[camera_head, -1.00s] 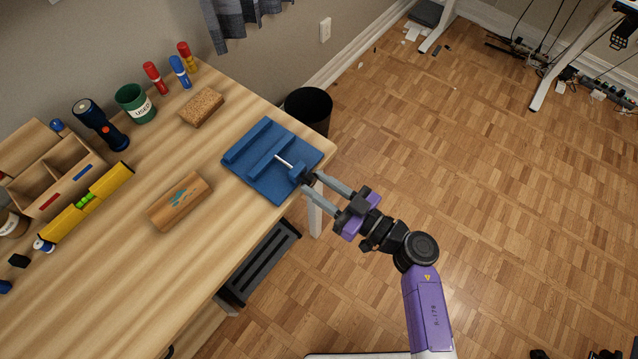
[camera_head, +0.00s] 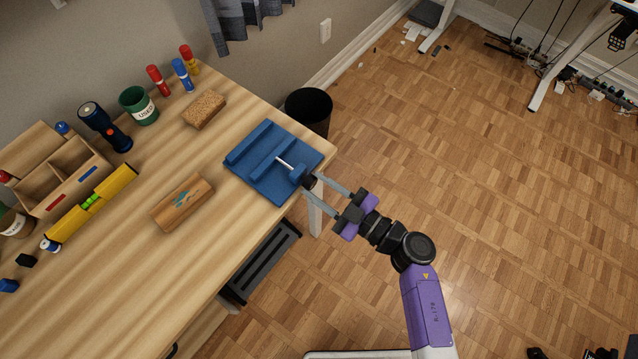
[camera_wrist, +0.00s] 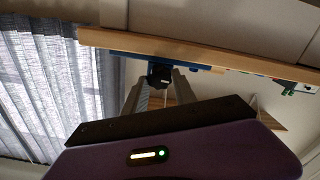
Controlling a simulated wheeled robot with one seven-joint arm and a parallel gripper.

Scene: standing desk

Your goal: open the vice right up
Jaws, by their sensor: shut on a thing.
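The blue vice (camera_head: 262,185) lies on the desk near its right corner. Its fixed jaw (camera_head: 248,143) and its sliding jaw (camera_head: 277,158) are parallel, with a gap between them. A silver screw (camera_head: 288,163) runs from the sliding jaw to the dark handle (camera_head: 307,180) at the vice's front edge. My gripper (camera_head: 312,188) is shut on the handle, with one finger on each side. In the wrist view the dark handle (camera_wrist: 159,76) sits between my fingertips, and the rest of the vice is mostly hidden.
The desk (camera_head: 205,255) also holds a wooden block (camera_head: 183,202), a cork-like block (camera_head: 204,109), a green cup (camera_head: 138,106), a torch (camera_head: 104,126), markers, a yellow level and a wooden organiser. A black bin (camera_head: 309,108) stands beyond the corner.

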